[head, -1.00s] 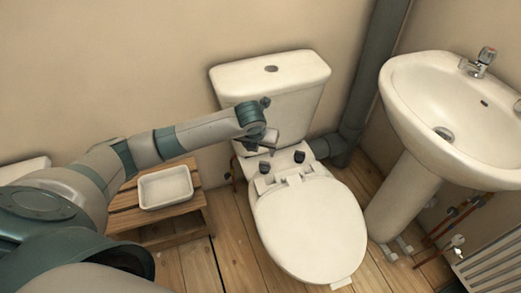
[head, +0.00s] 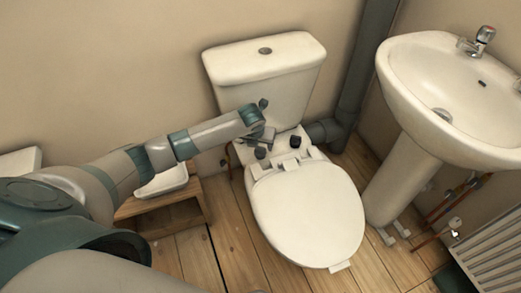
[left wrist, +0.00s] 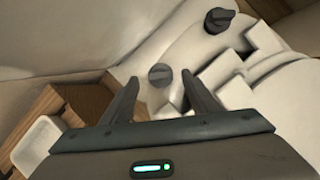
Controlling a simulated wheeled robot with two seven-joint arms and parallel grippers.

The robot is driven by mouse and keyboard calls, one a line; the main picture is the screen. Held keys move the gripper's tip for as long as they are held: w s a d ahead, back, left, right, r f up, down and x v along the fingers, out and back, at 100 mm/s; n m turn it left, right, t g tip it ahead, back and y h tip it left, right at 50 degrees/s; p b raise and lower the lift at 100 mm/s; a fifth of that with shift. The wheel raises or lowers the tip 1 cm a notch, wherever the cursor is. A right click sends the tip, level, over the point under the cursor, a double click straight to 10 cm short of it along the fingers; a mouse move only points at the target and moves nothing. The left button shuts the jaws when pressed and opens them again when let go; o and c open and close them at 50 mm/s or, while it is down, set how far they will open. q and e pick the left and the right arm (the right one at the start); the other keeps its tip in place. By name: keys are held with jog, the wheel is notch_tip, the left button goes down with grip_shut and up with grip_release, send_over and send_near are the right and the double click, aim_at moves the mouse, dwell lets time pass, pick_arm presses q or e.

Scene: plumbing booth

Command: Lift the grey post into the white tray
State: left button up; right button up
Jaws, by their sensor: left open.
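Two short dark grey posts stand on the ledge behind the toilet seat, a left one (head: 260,153) and a right one (head: 295,141). The left wrist view shows the nearer post (left wrist: 160,74) and the farther post (left wrist: 219,20). My left gripper (head: 263,138) is open just above the left post. In the left wrist view its two fingers (left wrist: 159,82) lie on either side of the nearer post, apparently without touching it. The white tray (head: 168,186) sits on a wooden stand, partly hidden by my left arm. The tray (left wrist: 38,145) also shows at lower left in the wrist view.
The toilet cistern (head: 265,75) rises behind the posts and the closed toilet lid (head: 305,215) lies in front. The wooden stand (head: 185,217) is left of the toilet. A grey pipe (head: 352,85) and the sink (head: 440,95) stand to the right.

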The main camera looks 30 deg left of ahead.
aim_at(260, 148)
pick_arm(q)
jog(key=b+x, duration=0.1)
jog(key=x, duration=0.3)
jog(key=shift+w+f, duration=0.15)
jog(key=shift+f, duration=0.2)
jog(key=shift+w+a+f, duration=0.1)
jog(key=shift+w+f, duration=0.05)
jog(key=shift+f, duration=0.2)
pick_arm(e)
jog(key=shift+w+a+r+t+y, duration=0.15)
jog(key=shift+w+a+t+y, duration=0.15)
jog(key=shift+w+a+t, duration=0.35)
jog(key=shift+a, duration=0.15)
pick_arm(q)
jog(key=shift+c, duration=0.3)
pick_arm(e)
jog(key=shift+s, duration=0.1)
pick_arm(q)
jog(key=c, duration=1)
jog(key=o, duration=0.4)
jog(key=c, duration=0.3)
jog(key=shift+c, duration=0.2)
